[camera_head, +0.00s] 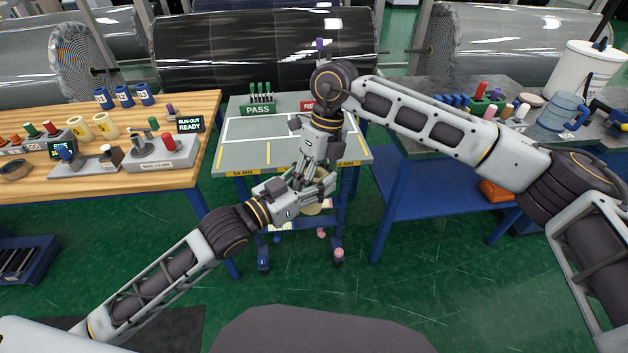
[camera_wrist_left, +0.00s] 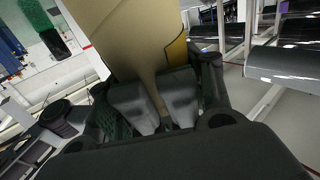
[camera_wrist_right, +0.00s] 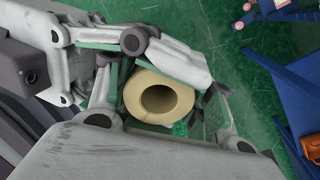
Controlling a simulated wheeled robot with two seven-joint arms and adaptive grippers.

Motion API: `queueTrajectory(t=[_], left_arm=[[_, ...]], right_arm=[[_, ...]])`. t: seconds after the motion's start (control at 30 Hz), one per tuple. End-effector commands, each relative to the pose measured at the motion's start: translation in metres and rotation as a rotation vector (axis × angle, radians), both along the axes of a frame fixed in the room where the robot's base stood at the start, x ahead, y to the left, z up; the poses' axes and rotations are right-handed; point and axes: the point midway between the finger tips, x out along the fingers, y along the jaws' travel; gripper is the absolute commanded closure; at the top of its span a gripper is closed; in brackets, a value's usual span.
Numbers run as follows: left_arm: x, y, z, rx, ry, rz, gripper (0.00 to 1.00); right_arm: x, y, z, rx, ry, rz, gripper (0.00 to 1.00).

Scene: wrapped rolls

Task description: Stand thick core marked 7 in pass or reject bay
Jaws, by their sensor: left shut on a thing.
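A thick beige core (camera_wrist_right: 160,98) shows end-on in the right wrist view, its round hole facing that camera. In the left wrist view the core (camera_wrist_left: 125,35) rises from between the fingers of my left gripper (camera_wrist_left: 160,103), which is shut on it. In the head view my left gripper (camera_head: 318,184) and my right gripper (camera_head: 314,178) meet in front of the bay table and mostly hide the core. My right gripper has its fingers on both sides of the core; contact is unclear. No 7 is readable. The PASS sign (camera_head: 258,110) and partly hidden REJECT sign (camera_head: 306,106) mark the bays.
The grey bay table (camera_head: 235,160) has clear white-outlined space, with several green pegs behind PASS. A wooden bench (camera_head: 200,120) at left holds yellow cores (camera_head: 104,125), blue cores and fixtures.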

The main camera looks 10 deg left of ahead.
Motion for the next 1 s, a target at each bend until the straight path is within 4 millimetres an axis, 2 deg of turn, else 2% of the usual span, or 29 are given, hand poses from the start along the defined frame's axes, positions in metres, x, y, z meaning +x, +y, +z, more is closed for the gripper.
queueTrajectory(t=[0.03,0.1,0.13,0.3,0.73,0.87,1.0], left_arm=[[0.000,0.000,0.001,-0.001,-0.001,0.000,0.96],[0.000,0.000,0.001,-0.001,-0.001,0.000,0.96],[0.000,0.000,0.001,-0.001,-0.001,0.000,0.45],[0.000,0.000,0.000,-0.001,-0.001,0.000,0.24],[0.000,0.000,-0.005,-0.002,0.012,0.002,0.24],[0.001,-0.001,-0.019,-0.006,0.048,0.007,0.24],[0.002,-0.002,-0.049,-0.015,0.120,0.019,0.24]], right_arm=[[0.000,0.000,0.000,-0.001,-0.001,0.000,0.66],[0.000,0.000,0.000,-0.001,-0.001,0.000,0.75],[0.000,0.000,0.000,0.000,-0.001,0.000,0.75],[0.000,0.000,0.000,0.000,-0.001,0.000,0.75],[0.000,0.000,0.000,0.000,-0.001,0.000,0.75],[0.000,0.000,0.000,0.000,0.000,0.000,0.75],[0.000,0.000,0.000,0.000,0.000,0.000,0.75]])
